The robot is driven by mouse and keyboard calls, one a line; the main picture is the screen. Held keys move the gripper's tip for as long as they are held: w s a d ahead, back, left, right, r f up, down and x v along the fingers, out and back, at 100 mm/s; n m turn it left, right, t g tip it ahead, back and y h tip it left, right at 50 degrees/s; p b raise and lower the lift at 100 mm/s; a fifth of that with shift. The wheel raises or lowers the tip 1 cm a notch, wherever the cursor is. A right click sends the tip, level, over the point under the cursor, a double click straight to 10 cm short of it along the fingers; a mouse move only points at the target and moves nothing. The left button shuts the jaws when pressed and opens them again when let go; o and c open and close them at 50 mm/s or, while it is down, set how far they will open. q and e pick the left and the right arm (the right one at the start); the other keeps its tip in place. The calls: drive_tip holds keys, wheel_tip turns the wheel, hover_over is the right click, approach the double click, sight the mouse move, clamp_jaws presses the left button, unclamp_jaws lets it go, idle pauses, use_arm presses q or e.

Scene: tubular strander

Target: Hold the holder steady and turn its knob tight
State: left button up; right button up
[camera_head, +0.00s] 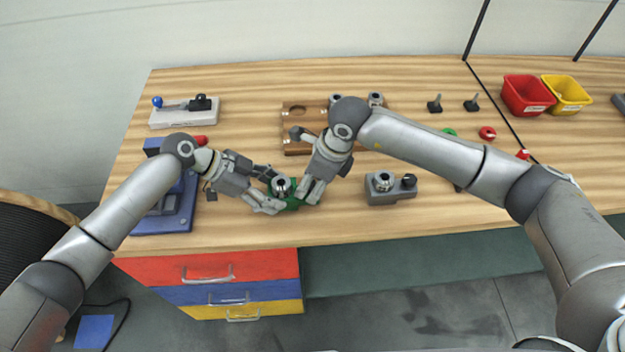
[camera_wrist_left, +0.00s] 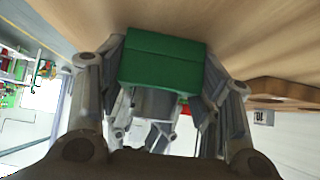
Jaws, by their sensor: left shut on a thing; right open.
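The green holder (camera_head: 291,203) stands near the front edge of the table, with a round metal fitting (camera_head: 281,186) on top. My left gripper (camera_head: 272,191) comes in from the left and is shut on the holder. In the left wrist view the green block (camera_wrist_left: 160,62) sits between its fingers. My right gripper (camera_head: 309,192) is open at the holder's right side, fingers pointing down. The holder's knob is not clearly visible; my right gripper covers that side. I cannot tell whether the right fingers touch anything.
A grey holder (camera_head: 388,194) with a metal ring and black knob (camera_head: 409,181) stands to the right. A wooden rack (camera_head: 296,149) lies behind my right gripper. A blue fixture (camera_head: 180,215) is at left. Red (camera_head: 526,96) and yellow (camera_head: 567,95) bins stand at the back right.

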drive_tip(key=shift+v, duration=2.45)
use_arm(q)
drive_tip(key=o, duration=1.7)
drive_tip(key=v, duration=0.7)
drive_tip(key=shift+a+r, duration=0.1)
drive_tip(key=shift+a, duration=0.05)
